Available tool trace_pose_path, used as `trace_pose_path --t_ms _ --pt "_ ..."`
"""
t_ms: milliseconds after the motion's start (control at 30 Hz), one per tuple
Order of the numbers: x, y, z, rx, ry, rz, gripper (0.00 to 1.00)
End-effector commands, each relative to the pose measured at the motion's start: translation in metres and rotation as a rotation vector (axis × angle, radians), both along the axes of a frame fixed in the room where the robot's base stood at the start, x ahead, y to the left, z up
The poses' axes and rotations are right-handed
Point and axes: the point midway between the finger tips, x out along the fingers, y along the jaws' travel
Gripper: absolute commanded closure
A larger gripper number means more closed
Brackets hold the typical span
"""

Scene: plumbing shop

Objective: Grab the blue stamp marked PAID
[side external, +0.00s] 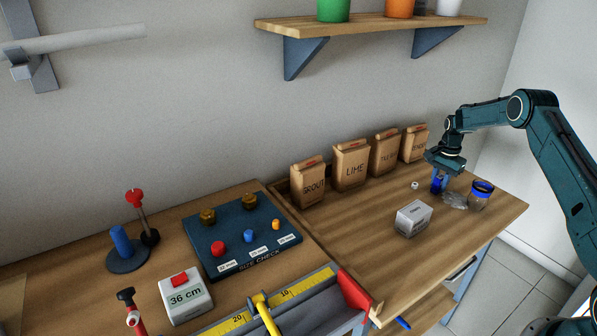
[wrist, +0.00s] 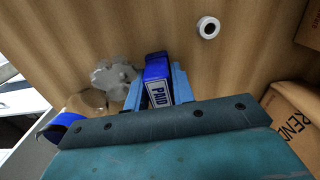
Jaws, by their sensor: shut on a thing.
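The blue stamp (wrist: 157,69) has a white label reading PAID and sits between the two fingers of my gripper (wrist: 161,84) in the wrist view. The fingers are shut on it, one on each side. In the side view the stamp (side external: 437,185) shows as a small blue shape under my gripper (side external: 438,176), at the right part of the wooden bench. I cannot tell whether its base touches the bench top.
A small white ring (side external: 415,185) and a white box (side external: 413,218) are to the left. Paper bags, including LIME (side external: 351,165), line the wall behind.

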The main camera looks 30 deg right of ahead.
Motion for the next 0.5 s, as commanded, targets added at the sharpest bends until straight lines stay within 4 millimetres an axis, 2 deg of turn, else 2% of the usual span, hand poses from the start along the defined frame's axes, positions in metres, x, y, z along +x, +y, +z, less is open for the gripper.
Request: trace_pose_path --t_ms 267,500 --pt "0.001 0.000 0.033 -0.002 -0.003 0.000 0.98" --pt "0.001 -0.001 0.081 -0.003 -0.004 0.000 0.98"
